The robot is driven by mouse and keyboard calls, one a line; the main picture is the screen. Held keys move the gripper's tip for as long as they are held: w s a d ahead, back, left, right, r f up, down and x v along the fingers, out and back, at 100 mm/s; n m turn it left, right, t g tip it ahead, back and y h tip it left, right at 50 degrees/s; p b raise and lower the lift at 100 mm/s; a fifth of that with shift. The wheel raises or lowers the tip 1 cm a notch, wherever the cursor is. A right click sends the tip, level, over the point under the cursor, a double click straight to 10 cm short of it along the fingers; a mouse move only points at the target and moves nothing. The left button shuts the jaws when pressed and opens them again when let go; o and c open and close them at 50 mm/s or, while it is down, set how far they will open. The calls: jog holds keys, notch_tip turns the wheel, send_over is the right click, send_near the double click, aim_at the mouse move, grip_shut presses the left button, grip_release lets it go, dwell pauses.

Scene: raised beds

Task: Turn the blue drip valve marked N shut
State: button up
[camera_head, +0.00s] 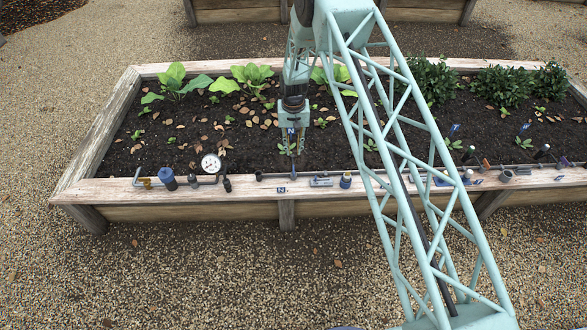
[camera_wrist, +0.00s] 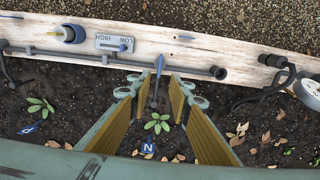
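The blue drip valve handle (camera_wrist: 159,64) shows in the wrist view at the grey pipe (camera_wrist: 205,69). It points across the pipe, in line with a dark stub that runs down towards the soil. A blue tag marked N (camera_wrist: 148,148) stands in the soil below it; it also shows in the head view (camera_head: 291,131). My gripper (camera_wrist: 160,87) is open, its two fingers apart on either side of the stub, with the handle just past the tips. I cannot tell if a finger touches it. In the head view my gripper (camera_head: 293,174) points down at the bed's front rim.
A pressure gauge (camera_head: 210,163) and another blue cap (camera_head: 167,178) are on the left. The wooden rim (camera_head: 240,189) carries an N plate (camera_head: 281,190). Leafy plants (camera_head: 180,82) grow behind.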

jog(key=shift+f+b, duration=0.9)
jog(key=shift+f, duration=5.95)
jog(key=shift+c, duration=0.7)
grip_shut()
